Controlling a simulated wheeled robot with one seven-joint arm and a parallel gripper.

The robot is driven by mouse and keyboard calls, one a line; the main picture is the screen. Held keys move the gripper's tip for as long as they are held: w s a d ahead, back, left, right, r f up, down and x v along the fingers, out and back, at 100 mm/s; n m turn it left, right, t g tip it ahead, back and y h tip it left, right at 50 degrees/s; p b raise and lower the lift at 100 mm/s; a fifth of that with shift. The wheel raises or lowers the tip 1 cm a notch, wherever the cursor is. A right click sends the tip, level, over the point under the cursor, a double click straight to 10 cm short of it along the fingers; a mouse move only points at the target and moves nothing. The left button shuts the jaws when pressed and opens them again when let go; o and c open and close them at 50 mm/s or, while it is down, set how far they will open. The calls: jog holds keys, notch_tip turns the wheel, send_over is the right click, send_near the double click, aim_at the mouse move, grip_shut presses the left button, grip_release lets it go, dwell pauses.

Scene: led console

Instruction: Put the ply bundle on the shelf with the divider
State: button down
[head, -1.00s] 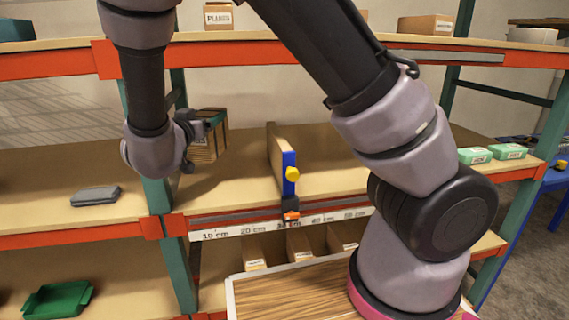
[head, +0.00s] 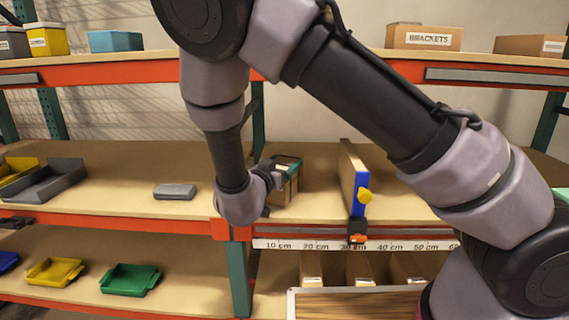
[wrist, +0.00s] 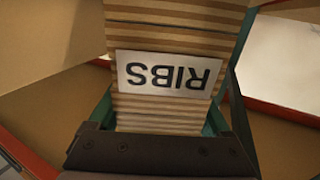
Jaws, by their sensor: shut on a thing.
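The ply bundle (head: 286,190) is a striped block of thin layers. In the wrist view it (wrist: 175,40) fills the middle and carries a white label reading RIBS, upside down. My gripper (head: 282,170) is shut on it, with teal fingers along both sides in the wrist view (wrist: 160,115). The divider (head: 354,180) is an upright board with a blue front edge and yellow knob, to the right of the bundle and apart from it. The shelf (head: 310,215) is the middle tan board with a cm scale. I cannot tell whether the bundle touches the shelf.
A teal post (head: 240,270) stands left of the scale (head: 350,245). A grey flat box (head: 175,191) lies on the shelf left of the post. The upper shelf (head: 330,62) runs above my gripper. Bare shelf shows between bundle and divider.

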grip_release()
jog(key=shift+f, duration=0.1)
jog(key=shift+s+a, duration=0.1)
jog(key=shift+s, duration=0.05)
jog(key=v, duration=1.1)
jog(key=shift+s, duration=0.35)
jog(key=shift+a, duration=0.15)
